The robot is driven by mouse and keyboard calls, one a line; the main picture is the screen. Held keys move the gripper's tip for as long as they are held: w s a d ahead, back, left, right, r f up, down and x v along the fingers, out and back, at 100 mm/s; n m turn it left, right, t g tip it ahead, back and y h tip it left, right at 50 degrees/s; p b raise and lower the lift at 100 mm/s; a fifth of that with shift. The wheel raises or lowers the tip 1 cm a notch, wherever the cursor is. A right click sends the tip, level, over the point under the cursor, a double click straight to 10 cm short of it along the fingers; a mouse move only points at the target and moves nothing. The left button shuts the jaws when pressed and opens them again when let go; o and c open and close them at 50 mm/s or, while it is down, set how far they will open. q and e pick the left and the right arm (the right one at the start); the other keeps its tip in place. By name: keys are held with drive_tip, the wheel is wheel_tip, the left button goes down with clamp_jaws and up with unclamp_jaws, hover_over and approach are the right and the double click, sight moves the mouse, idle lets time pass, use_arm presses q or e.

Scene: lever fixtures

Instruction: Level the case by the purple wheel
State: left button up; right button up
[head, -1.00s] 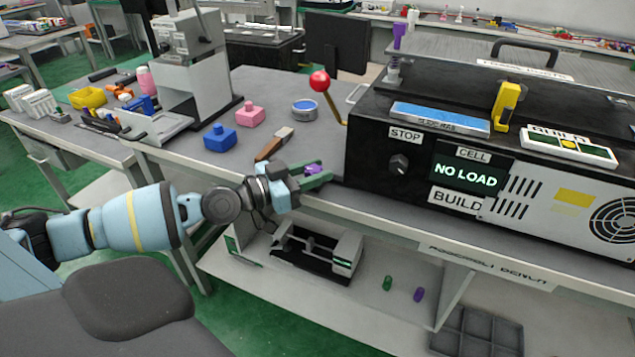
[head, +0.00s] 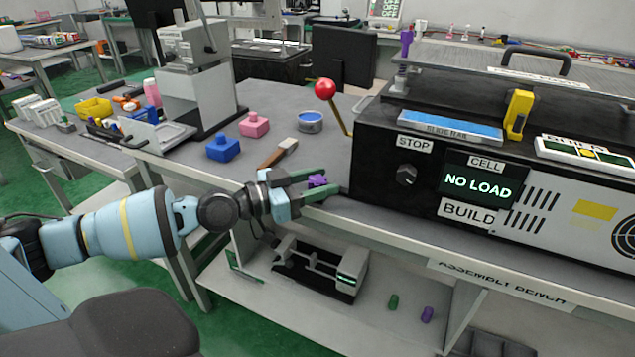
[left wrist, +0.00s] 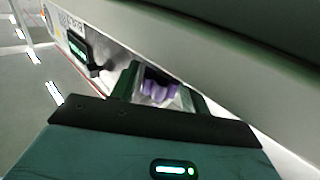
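The purple wheel (head: 317,180) is at the bench's front edge, just left of the black case (head: 375,160). My left gripper (head: 318,181) has its green fingers on both sides of the wheel. In the left wrist view the ribbed purple wheel (left wrist: 160,84) sits between the fingers, partly hidden. I cannot tell whether the fingers press on it or leave a small gap. The case's screen (head: 478,187) reads NO LOAD. My right gripper is not in view.
A red-ball lever (head: 326,90) rises left of the case. A scraper-like tool (head: 280,152), a blue block (head: 222,147), a pink block (head: 254,124) and a round tin (head: 310,121) lie on the bench. A shelf (head: 350,315) below holds a small device and two small cylinders.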

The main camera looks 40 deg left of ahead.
use_arm(q)
drive_tip(key=shift+o, duration=0.5)
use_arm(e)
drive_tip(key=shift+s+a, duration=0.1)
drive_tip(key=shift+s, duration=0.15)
use_arm(q)
drive_tip(key=shift+s, duration=0.1)
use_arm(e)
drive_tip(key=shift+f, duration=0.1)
use_arm(q)
drive_tip(key=shift+s+a+f, duration=0.1)
drive_tip(key=shift+s+a, duration=0.05)
drive_tip(key=shift+a, duration=0.05)
drive_tip(key=shift+s+a+f+b, duration=0.1)
drive_tip(key=shift+s+a+b, duration=0.2)
drive_tip(key=shift+s+b, duration=0.35)
drive_tip(key=shift+s, duration=0.3)
drive_tip(key=shift+s+a+r, duration=0.2)
drive_tip(key=shift+s+a, duration=0.2)
drive_tip(key=shift+s, duration=0.05)
drive_tip(key=shift+p+v, duration=2)
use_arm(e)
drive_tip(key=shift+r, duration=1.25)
